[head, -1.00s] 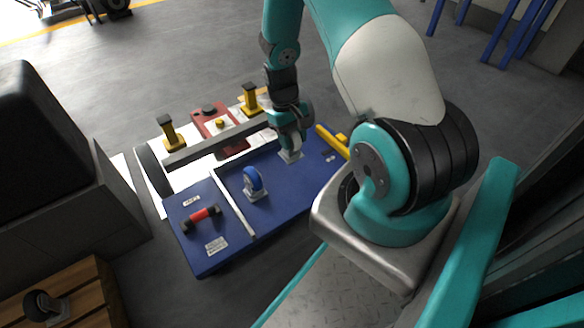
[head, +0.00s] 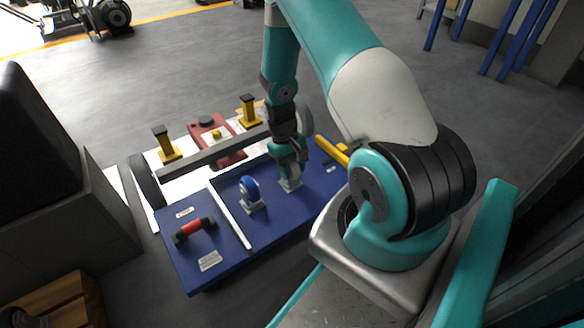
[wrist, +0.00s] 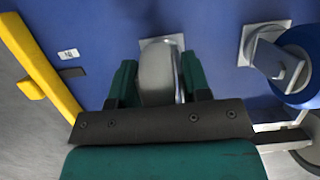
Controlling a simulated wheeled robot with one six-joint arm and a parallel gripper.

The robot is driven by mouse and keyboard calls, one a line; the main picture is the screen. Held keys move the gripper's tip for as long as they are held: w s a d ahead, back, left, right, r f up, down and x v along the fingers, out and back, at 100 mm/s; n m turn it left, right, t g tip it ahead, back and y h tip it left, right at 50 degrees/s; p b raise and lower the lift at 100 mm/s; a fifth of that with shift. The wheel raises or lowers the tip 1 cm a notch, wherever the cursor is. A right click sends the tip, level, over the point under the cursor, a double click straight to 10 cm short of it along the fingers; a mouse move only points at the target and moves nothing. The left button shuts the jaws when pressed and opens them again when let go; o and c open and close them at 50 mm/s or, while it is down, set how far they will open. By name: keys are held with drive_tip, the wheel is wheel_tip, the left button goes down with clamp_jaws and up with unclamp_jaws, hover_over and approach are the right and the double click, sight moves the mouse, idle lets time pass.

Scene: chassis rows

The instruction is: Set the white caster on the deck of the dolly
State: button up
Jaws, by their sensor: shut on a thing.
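The white caster (wrist: 158,72) is between the fingers of my gripper (wrist: 156,84) in the wrist view, its wheel pale grey-white. Its light mounting plate (head: 290,185) shows below my gripper (head: 289,168) in the head view, wheel up and plate down. The plate is at or just above the blue deck of the dolly (head: 280,222); I cannot tell whether it touches. My gripper is shut on the wheel, which hides much of the caster.
A blue-wheeled caster (head: 250,190) stands on the deck to the left, also in the wrist view (wrist: 302,66). A white strip (head: 230,220) and a red-and-black handle (head: 193,229) are further left. A yellow bar (head: 332,150) lies at the right. A red jack-like thing (head: 214,140) is behind.

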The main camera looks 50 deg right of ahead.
drive_tip(key=o, duration=1.1)
drive_tip(key=shift+o, duration=0.2)
drive_tip(key=shift+r, duration=0.1)
drive_tip(key=a+p+v, duration=0.1)
drive_tip(key=p+v, duration=0.7)
drive_tip(key=v, duration=0.4)
drive_tip(key=w+a+r+n+t, duration=0.15)
drive_tip(key=a+r+n, duration=0.25)
drive_tip(key=a+r, duration=1.2)
drive_tip(key=s+a+r+n+t+y, duration=0.1)
drive_tip(key=s+a+r+n, duration=0.2)
drive_tip(key=s+a+r, duration=0.3)
drive_tip(key=s+a+r+n+y, duration=0.2)
drive_tip(key=s+a+r, duration=0.5)
drive_tip(key=s, duration=0.5)
drive_tip(key=shift+s+a+r+n+t, duration=0.15)
drive_tip(key=shift+a+r+n+t, duration=0.2)
drive_tip(key=shift+a+n, duration=0.25)
